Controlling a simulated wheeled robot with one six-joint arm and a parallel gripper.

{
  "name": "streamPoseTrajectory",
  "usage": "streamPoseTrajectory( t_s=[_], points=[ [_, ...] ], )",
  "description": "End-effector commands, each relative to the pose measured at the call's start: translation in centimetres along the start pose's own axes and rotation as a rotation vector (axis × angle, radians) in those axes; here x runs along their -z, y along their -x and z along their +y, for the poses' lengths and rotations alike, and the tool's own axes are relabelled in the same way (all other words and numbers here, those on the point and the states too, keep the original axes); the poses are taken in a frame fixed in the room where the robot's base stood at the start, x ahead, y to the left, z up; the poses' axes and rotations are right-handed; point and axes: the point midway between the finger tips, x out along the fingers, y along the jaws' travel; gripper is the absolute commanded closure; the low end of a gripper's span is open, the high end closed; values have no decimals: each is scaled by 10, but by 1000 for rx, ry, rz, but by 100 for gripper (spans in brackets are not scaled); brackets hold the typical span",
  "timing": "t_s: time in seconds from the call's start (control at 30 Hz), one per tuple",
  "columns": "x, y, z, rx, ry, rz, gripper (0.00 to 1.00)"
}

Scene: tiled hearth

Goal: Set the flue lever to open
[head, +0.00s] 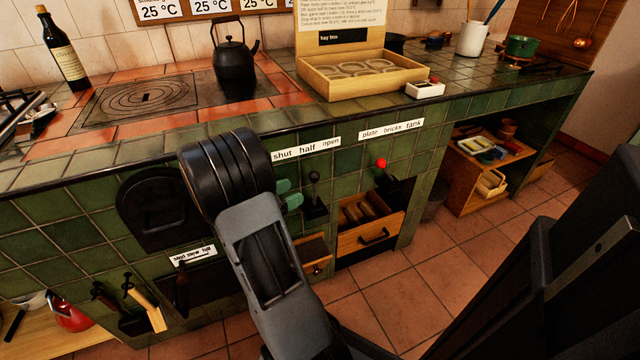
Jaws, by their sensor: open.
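The flue lever (314,178) is a dark stick with a black round knob on the green tiled front. It stands roughly upright on a dark plate, below a white label strip (306,148) reading "shut half open". Its knob appears near the middle of the strip, but the exact setting is hard to tell from this angle. My gripper (289,194) shows as two teal fingertips just left of the lever. They are apart from each other, with no visible hold on it. My arm hides the rest of the gripper and the tiles behind it.
A red-knobbed lever (381,164) stands to the right under a "plate bricks tank" label (391,130). Below are an open drawer (368,236) and a smaller wooden drawer (313,262). A black round door (160,208) is at left. Floor tiles (465,262) are clear at right.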

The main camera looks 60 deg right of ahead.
Motion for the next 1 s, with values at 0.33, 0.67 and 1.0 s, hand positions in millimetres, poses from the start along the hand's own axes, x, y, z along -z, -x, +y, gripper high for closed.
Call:
streamPoseTrajectory(
  t_s=[0.33, 0.67, 1.0],
  points=[
    [2, -66, -1, 5, -3, 1, 41],
    [1, -96, 0, 1, -2, 2, 41],
    [0, -99, 0, -1, -2, 2, 41]
  ],
)
